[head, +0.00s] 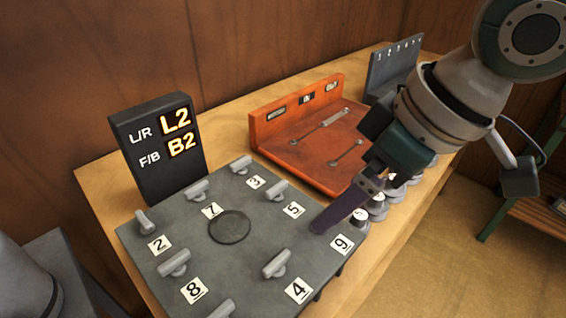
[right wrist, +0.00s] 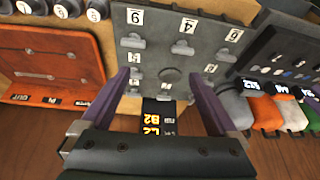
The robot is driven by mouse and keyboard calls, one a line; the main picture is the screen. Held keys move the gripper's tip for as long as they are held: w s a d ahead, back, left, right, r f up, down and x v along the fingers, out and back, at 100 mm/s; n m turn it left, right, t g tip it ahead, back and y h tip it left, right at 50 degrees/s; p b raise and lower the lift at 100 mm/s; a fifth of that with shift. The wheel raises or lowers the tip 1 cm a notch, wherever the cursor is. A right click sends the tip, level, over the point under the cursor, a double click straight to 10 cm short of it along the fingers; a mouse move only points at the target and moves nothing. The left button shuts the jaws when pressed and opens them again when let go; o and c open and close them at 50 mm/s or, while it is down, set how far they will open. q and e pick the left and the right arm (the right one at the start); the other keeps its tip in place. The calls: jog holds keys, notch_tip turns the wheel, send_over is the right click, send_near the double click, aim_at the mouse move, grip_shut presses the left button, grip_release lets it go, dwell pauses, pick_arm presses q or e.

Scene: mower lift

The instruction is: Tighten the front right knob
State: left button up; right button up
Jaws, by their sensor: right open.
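A grey plate (head: 205,262) carries several light grey knobs with numbered labels. One knob (head: 276,264) stands by label 4, and others stand along the left and far sides. Label 9 (head: 342,244) is at the plate's right corner; the knob by it is not visible in the head view, where my purple finger covers that area. My right gripper (head: 324,224) is open and empty above that corner. In the right wrist view its purple fingers (right wrist: 160,78) are spread, with the plate (right wrist: 170,60) beyond them. I cannot tell whether a finger touches a knob.
A black sign (head: 155,150) reads L2 and B2. An orange tray (head: 272,120) with two wrenches lies behind the plate on the wooden bench. Several round numbered pieces (head: 377,208) stand right of the plate, near my right gripper. A grey numbered rack (head: 393,68) stands farther back.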

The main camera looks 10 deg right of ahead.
jog(key=shift+m+h, duration=0.4)
jog(key=w+f+b, duration=0.1)
jog(key=w+f, duration=0.1)
jog(key=f, duration=0.2)
jog(key=w+f+b, duration=0.2)
jog(key=f, duration=0.2)
jog(key=w+f+b, duration=0.1)
jog(key=w+f, duration=0.2)
jog(key=f, duration=0.1)
jog(key=shift+d, duration=0.3)
pick_arm(q)
notch_tip(320, 180, down, 7)
jog(key=shift+a+r, duration=0.2)
jog(key=shift+a, duration=0.15)
jog(key=shift+w, duration=0.1)
pick_arm(e)
jog(key=shift+c, duration=0.2)
